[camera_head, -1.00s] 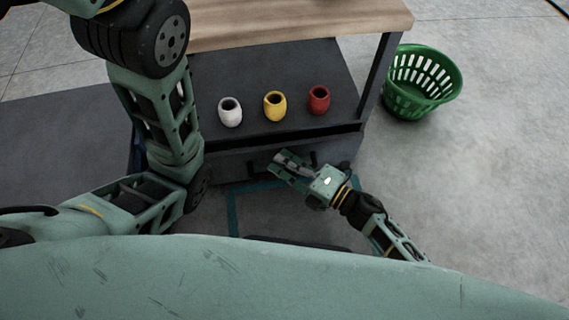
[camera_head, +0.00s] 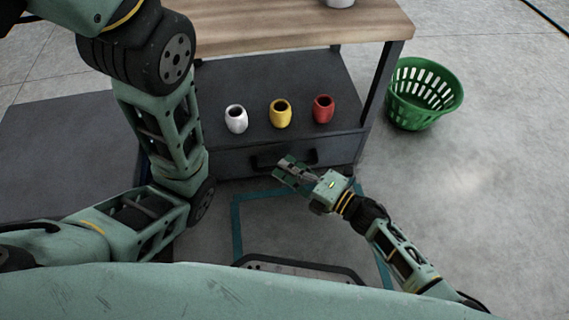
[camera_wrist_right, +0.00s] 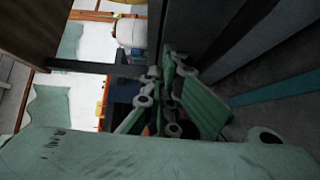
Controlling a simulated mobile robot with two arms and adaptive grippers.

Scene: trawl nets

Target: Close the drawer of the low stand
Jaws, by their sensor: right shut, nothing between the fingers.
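The low stand (camera_head: 348,105) is dark grey under a wooden worktop, and its drawer (camera_head: 226,164) sits below the shelf that holds the cups. The drawer front looks flush with the stand, with no open gap visible above it. Its black bar handle (camera_head: 312,157) is partly hidden behind my right gripper (camera_head: 283,167). That gripper is shut and empty, close in front of the drawer; I cannot tell whether it touches. Its fingers also show in the right wrist view (camera_wrist_right: 170,85). My left arm comes in at the left, but its gripper is not in view.
A white cup (camera_head: 236,119), a yellow cup (camera_head: 280,114) and a red cup (camera_head: 323,109) stand upright on the shelf. A green basket (camera_head: 424,94) stands on the floor to the right. Teal tape (camera_head: 237,225) marks the floor in front.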

